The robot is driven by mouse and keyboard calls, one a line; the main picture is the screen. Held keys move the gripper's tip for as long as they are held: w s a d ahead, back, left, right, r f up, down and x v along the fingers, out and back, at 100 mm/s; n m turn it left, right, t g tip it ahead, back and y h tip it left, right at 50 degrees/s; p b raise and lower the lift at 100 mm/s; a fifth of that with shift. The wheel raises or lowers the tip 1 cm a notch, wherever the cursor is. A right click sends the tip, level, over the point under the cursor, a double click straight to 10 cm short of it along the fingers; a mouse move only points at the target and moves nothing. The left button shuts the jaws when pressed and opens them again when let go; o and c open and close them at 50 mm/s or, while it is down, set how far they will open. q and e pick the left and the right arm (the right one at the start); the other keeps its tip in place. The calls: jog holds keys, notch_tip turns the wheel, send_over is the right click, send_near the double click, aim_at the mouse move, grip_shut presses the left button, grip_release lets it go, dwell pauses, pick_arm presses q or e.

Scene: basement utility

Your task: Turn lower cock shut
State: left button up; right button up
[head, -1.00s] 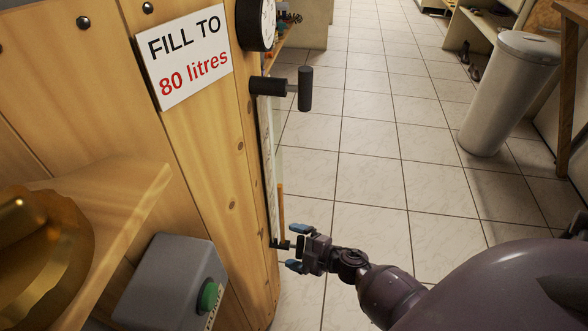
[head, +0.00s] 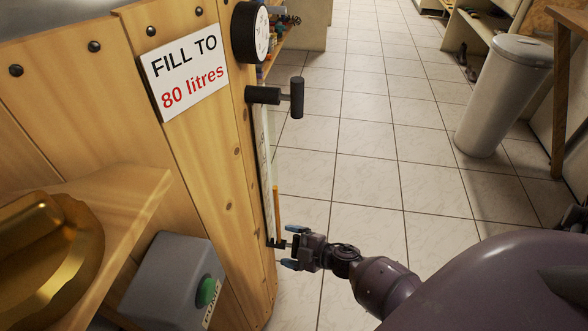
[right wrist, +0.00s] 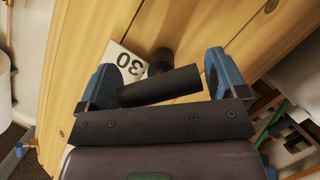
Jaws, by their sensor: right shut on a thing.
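The lower cock (head: 276,243) is a small dark fitting low on the side of the wooden tank, below the glass gauge. My right gripper (head: 293,247) is at it, with blue fingertips one above and one below. In the right wrist view the cock's black bar handle (right wrist: 160,87) lies between the two blue fingers of my right gripper (right wrist: 160,80), slightly slanted, and the jaws are shut on it. Its stem goes into the planks behind. The upper cock (head: 297,97) is a black T-shaped handle higher on the tank, untouched. My left gripper is not in view.
The tank (head: 215,150) has a "FILL TO 80 litres" sign (head: 186,71) and a black dial (head: 250,32). A grey box with a green button (head: 207,292) and a brass-coloured part (head: 40,250) are at left. A white bin (head: 500,95) stands on open tiled floor.

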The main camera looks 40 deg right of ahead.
jog(key=shift+w+d+r+m+g+p, duration=0.15)
jog(key=shift+w+r+m+g+p, duration=0.2)
jog(key=shift+r+m+p, duration=0.35)
jog(key=shift+f+m+g+y+p, duration=0.2)
jog(key=shift+m+g+y+p, duration=0.25)
jog(key=shift+p, duration=0.35)
jog(key=shift+m, duration=0.35)
jog(key=shift+s+f+m+g+y+p, duration=0.1)
jog(key=shift+f+m+g+y+p, duration=0.1)
jog(key=shift+m+g+y+p, duration=0.3)
jog(key=shift+f+m+g, duration=0.1)
jog(key=shift+m+g, duration=0.2)
jog(key=shift+m, duration=0.4)
jog(key=shift+s+f+m+y, duration=0.15)
jog(key=shift+m+y, duration=0.4)
jog(key=shift+m, duration=0.25)
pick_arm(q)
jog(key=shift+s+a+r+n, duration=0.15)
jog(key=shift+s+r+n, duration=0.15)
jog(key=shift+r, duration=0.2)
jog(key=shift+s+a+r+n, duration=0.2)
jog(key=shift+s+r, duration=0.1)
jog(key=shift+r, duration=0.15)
pick_arm(e)
jog(key=shift+g, duration=0.4)
jog(key=shift+m, duration=0.4)
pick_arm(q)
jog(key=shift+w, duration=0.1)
pick_arm(e)
jog(key=o, duration=0.6)
